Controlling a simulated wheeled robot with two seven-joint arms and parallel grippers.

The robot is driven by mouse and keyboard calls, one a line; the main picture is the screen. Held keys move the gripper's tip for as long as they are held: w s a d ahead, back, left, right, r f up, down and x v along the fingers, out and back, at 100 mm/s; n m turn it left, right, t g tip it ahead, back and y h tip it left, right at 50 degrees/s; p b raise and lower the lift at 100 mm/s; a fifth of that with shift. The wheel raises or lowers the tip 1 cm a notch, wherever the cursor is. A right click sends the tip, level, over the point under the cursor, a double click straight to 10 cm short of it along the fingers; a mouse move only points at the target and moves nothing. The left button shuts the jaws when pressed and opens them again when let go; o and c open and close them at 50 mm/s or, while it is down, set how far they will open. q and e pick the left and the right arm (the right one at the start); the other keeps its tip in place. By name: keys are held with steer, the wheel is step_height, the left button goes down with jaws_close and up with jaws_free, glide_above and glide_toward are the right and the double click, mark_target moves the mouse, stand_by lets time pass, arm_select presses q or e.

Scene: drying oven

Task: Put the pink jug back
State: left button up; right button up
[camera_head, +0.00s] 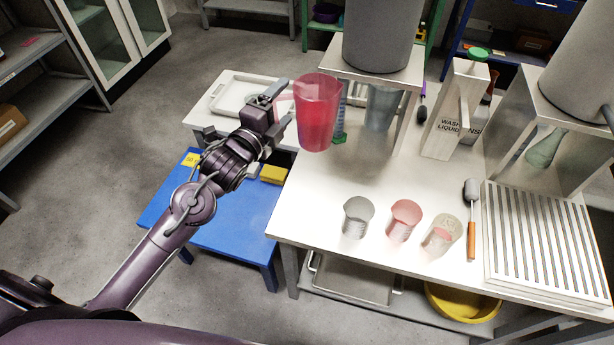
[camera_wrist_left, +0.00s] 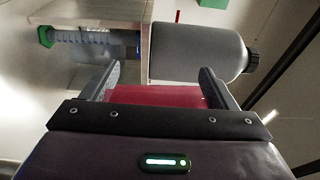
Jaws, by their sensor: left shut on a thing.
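The pink jug (camera_head: 318,115) is a translucent pinkish-red vessel, held upright in the air near the left edge of the white table in the head view. My left gripper (camera_head: 281,110) is shut on its left side, where the handle is. In the left wrist view the jug's red body (camera_wrist_left: 160,97) lies between the two fingers of the left gripper (camera_wrist_left: 160,85). The jug partly hides a blue-green cylinder with a green base (camera_head: 341,130) behind it. My right gripper is in neither view.
A clear, a pink and a pale beaker (camera_head: 358,214) stand along the white table's front, with a brush (camera_head: 471,215) and slatted rack (camera_head: 540,240) at right. Grey canisters (camera_head: 382,35) stand on raised shelves. A white tray (camera_head: 240,95) lies behind my gripper. The table's middle is clear.

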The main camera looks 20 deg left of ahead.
arm_select(q)
step_height(320, 180, down, 20)
steer(key=shift+w+a+r, duration=0.1)
steer(key=shift+r, duration=0.15)
stand_by(0.3)
steer(key=shift+f, duration=0.15)
steer(key=o, duration=1.4)
steer(key=shift+f, duration=0.1)
steer(key=shift+o, duration=0.4)
steer(key=shift+s, duration=0.2)
steer(key=v, duration=1.1)
steer(key=shift+s+b, duration=0.35)
steer(key=shift+a, duration=0.1)
